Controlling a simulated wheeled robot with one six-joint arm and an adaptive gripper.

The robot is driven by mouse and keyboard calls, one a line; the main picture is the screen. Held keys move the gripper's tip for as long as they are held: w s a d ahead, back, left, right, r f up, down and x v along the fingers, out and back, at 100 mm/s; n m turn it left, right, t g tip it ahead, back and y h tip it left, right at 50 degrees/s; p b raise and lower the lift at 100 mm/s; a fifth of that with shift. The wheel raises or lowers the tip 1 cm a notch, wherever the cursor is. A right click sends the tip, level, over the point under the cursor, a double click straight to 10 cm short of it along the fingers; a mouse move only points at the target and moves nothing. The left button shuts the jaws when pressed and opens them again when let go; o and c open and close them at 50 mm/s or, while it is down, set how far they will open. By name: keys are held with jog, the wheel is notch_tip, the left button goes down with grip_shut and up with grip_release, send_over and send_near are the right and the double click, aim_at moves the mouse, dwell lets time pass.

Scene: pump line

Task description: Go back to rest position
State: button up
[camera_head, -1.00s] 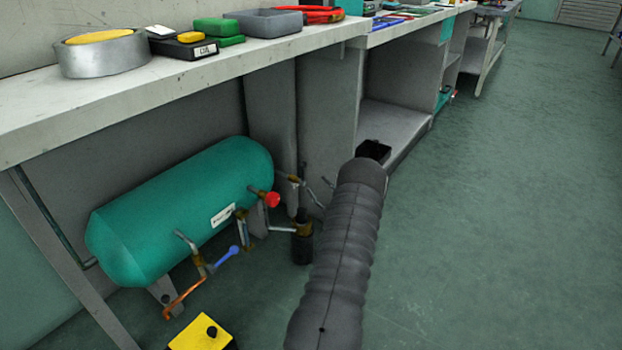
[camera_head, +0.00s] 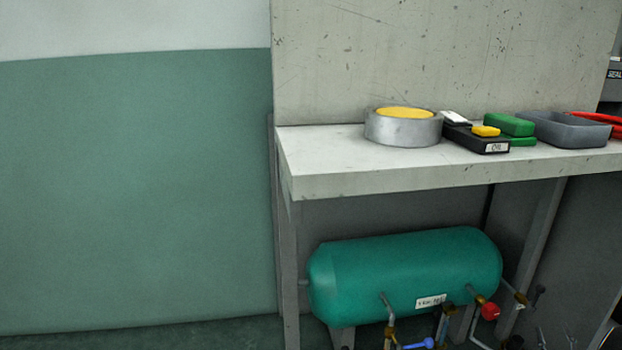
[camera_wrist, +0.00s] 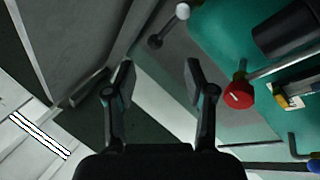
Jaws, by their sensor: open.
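My gripper (camera_wrist: 158,80) shows in the wrist view with its two dark fingers spread apart and nothing between them. The teal tank (camera_head: 405,268) lies under the bench in the head view. A red knob (camera_head: 490,311) and a blue lever (camera_head: 415,344) are on its pipework. In the wrist view the red knob (camera_wrist: 238,93) and part of the teal tank (camera_wrist: 212,40) are to the right of the fingers, apart from them. My gripper is out of the head view.
The bench top (camera_head: 330,155) carries a grey round container (camera_head: 402,129) with a yellow top, green boxes (camera_head: 510,125), a black box (camera_head: 475,138) and a grey tray (camera_head: 570,130). A bench leg (camera_head: 290,275) stands left of the tank. A plain green wall (camera_head: 130,190) fills the left.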

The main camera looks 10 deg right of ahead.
jog(key=s+d+f+m+g, duration=0.1)
jog(key=s+f+m+g, duration=0.25)
jog(key=f+g, duration=0.35)
jog(key=s+d+f+m+g, duration=0.1)
jog(key=s+f+m+g, duration=0.1)
jog(key=f+m+g, duration=0.35)
jog(key=s+a+r+n+y+p, duration=0.1)
jog(key=a+r+n+y+p, duration=0.1)
jog(key=a+r, duration=1.4)
jog(key=s+a+r+n+g+y+p, duration=0.1)
jog(key=a+r+p, duration=0.4)
jog(key=a+r, duration=1.1)
jog(key=s+a+r+n+g+y+p, duration=0.1)
jog(key=s+a+r+n+y+p, duration=0.1)
jog(key=a+r, duration=1.4)
jog(key=a+n+y+p, duration=0.1)
jog(key=a+y, duration=0.1)
jog(key=a, duration=1.2)
jog(key=shift+s+a+r+y+p, duration=0.3)
jog(key=shift+a+r+y+p, duration=0.05)
jog(key=shift+a+y, duration=0.05)
